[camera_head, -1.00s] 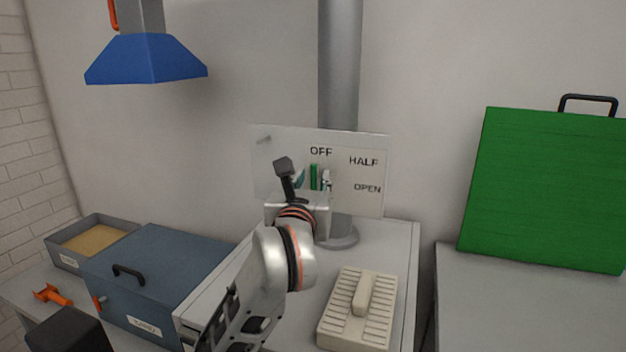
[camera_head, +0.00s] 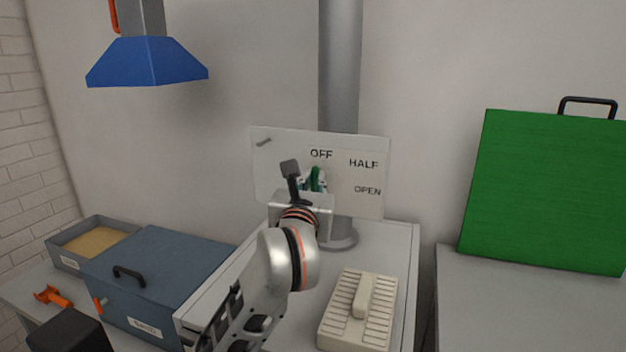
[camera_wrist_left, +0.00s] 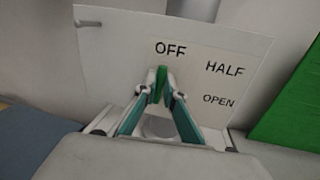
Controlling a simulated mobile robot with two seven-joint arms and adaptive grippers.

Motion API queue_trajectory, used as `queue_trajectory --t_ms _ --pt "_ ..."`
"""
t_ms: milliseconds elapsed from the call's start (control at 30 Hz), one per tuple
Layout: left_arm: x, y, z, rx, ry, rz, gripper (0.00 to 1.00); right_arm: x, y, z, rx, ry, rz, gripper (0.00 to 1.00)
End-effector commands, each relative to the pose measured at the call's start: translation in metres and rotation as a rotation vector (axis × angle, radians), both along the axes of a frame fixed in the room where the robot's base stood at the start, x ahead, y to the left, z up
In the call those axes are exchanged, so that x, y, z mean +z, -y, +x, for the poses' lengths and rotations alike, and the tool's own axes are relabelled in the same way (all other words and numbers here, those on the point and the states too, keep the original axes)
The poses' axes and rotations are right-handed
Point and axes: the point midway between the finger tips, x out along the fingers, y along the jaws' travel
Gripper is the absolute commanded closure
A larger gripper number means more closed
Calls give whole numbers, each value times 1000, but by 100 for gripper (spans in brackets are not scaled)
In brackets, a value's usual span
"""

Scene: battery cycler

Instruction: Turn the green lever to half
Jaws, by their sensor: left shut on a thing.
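The green lever (camera_head: 316,178) stands in front of a white sign plate (camera_head: 268,172) marked OFF, HALF and OPEN. In the head view its top leans slightly right, just below the word OFF. My left gripper (camera_head: 314,184) is at the lever, with its body hiding the lever's lower part. In the left wrist view the two fingertips of the left gripper (camera_wrist_left: 160,88) are closed on the green lever (camera_wrist_left: 160,82), which points up towards OFF. The lever's pivot is hidden. My right gripper is not in view.
A grey vertical pipe (camera_head: 339,70) rises behind the plate. A cream ribbed block (camera_head: 340,328) sits on the bench at front right. A blue-grey box (camera_head: 175,270) is at left, a blue hood (camera_head: 146,62) above. A large green panel (camera_head: 545,190) stands at right.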

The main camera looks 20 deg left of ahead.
Motion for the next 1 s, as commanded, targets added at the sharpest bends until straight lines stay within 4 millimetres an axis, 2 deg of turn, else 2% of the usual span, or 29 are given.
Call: queue_trajectory --t_ms 600,1000 --pt "-2 12 -1 0 14 481 100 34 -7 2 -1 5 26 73" --pt "-9 16 -1 -2 21 683 100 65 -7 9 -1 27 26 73"
